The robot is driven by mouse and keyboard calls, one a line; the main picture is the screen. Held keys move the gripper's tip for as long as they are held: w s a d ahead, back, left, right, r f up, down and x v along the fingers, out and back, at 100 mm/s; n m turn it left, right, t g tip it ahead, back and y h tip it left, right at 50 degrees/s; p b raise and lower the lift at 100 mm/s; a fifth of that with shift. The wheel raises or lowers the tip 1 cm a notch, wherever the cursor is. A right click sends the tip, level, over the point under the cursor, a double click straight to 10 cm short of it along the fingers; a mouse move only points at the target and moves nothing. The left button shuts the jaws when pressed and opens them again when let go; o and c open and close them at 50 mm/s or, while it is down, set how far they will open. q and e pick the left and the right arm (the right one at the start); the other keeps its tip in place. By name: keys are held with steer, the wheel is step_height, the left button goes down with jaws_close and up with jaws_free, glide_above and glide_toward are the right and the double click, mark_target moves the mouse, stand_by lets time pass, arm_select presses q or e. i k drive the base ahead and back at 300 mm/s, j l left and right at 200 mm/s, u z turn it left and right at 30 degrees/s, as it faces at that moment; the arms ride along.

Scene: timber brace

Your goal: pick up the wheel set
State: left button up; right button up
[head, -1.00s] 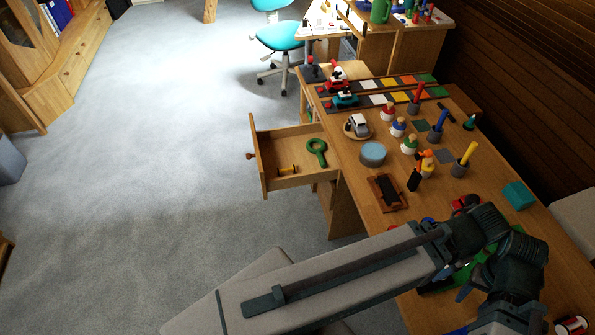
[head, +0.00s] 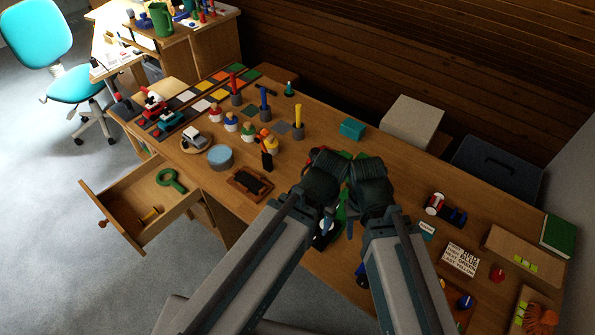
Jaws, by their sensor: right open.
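Neither gripper is near the drawer.
The bench (head: 215,185) carries a blue round tin (head: 220,158), a toy car (head: 193,138), peg figures and a dark tray (head: 250,184).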

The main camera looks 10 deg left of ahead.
mark_target(155, 209)
steer(key=u, duration=1.65)
steer(key=i+j, duration=0.15)
steer(key=j, duration=0.15)
steer(key=i+j, duration=0.1)
steer(key=j, duration=0.15)
steer(key=z, duration=2.95)
